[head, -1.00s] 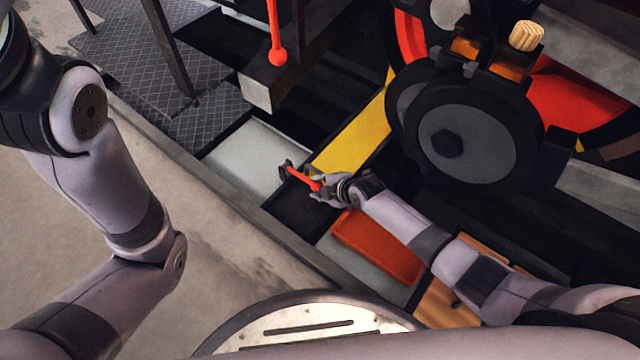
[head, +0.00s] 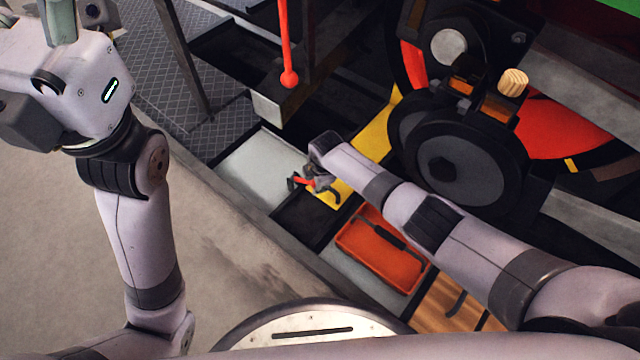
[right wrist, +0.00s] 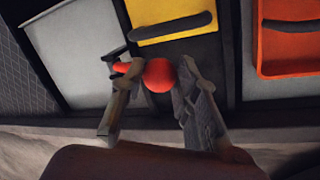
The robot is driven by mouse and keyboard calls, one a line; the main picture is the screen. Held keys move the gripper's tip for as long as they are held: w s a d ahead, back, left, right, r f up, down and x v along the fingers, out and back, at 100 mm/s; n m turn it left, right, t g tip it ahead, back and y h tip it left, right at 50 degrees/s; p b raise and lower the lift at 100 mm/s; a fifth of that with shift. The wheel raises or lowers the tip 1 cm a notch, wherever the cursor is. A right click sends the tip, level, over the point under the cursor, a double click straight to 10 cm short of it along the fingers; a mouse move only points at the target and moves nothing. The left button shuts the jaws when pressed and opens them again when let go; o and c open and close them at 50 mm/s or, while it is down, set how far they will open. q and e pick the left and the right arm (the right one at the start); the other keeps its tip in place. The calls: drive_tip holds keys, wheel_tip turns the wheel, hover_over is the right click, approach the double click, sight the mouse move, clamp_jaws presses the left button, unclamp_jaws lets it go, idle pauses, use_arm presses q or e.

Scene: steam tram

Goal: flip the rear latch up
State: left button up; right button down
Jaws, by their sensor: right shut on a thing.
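The latch is a red lever (head: 303,181) with a black bracket, beside the black strip between the grey and yellow panels. In the right wrist view its red ball end (right wrist: 158,75) sits between the fingers of my right gripper (right wrist: 158,80), with a short piece of red lever showing at the left finger. My right gripper (head: 323,186) is shut on the latch in the head view, its hand covering much of the lever. My left gripper (head: 62,22) is at the upper left, far from the latch, its fingers partly cut off by the frame.
A grey panel (head: 262,166), a yellow panel (head: 372,137) and an orange-red panel (head: 368,250) lie around the latch. A red ball-ended lever (head: 286,50) hangs above. Black round machinery (head: 470,165) stands to the right. The floor (head: 60,250) at left is clear.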

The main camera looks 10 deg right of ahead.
idle(0.4)
drive_tip(key=c, duration=1.2)
unclamp_jaws()
drive_tip(key=shift+a+r, duration=0.1)
drive_tip(key=shift+r, duration=0.1)
drive_tip(key=v, duration=1.1)
drive_tip(key=shift+r, duration=0.35)
